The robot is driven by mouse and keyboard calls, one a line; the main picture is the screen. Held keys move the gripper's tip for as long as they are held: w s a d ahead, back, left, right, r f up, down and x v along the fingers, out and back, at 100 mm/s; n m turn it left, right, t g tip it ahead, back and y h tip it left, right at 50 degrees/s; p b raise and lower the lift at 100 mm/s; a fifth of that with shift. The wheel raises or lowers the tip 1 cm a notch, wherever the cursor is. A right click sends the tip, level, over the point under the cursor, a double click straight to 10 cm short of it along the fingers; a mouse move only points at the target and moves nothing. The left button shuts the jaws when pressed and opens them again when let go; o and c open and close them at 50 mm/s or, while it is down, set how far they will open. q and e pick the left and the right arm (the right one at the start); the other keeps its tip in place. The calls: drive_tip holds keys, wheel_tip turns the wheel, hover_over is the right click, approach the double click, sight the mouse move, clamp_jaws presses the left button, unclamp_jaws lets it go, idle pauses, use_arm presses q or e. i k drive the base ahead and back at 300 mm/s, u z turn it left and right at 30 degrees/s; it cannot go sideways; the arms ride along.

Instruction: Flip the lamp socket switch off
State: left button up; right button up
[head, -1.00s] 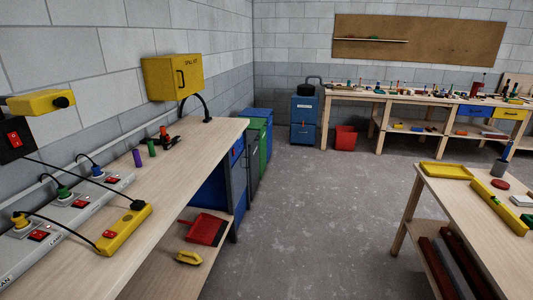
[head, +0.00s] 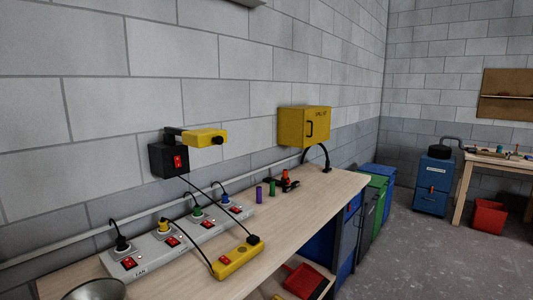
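A long grey socket strip (head: 152,246) lies along the wall side of the bench. It carries several plugs, each with a red rocker switch. Nearest is a black plug (head: 121,243) with its switch (head: 129,263), labelled FAN. Then come a yellow plug (head: 164,227) with its switch (head: 172,241), a green plug (head: 197,213) with its switch (head: 208,225), and a blue plug (head: 225,199) with its switch (head: 236,209). The labels beyond FAN are too small to read surely. I cannot tell the rocker positions. Neither gripper is in view.
A yellow power strip (head: 238,258) lies in front on the bench (head: 320,207), its cable rising to a black wall box (head: 168,160) with a red switch. A metal bowl-shaped thing (head: 95,290) is at the near left.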

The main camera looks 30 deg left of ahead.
sight(172, 241)
drive_tip(key=u, duration=1.15)
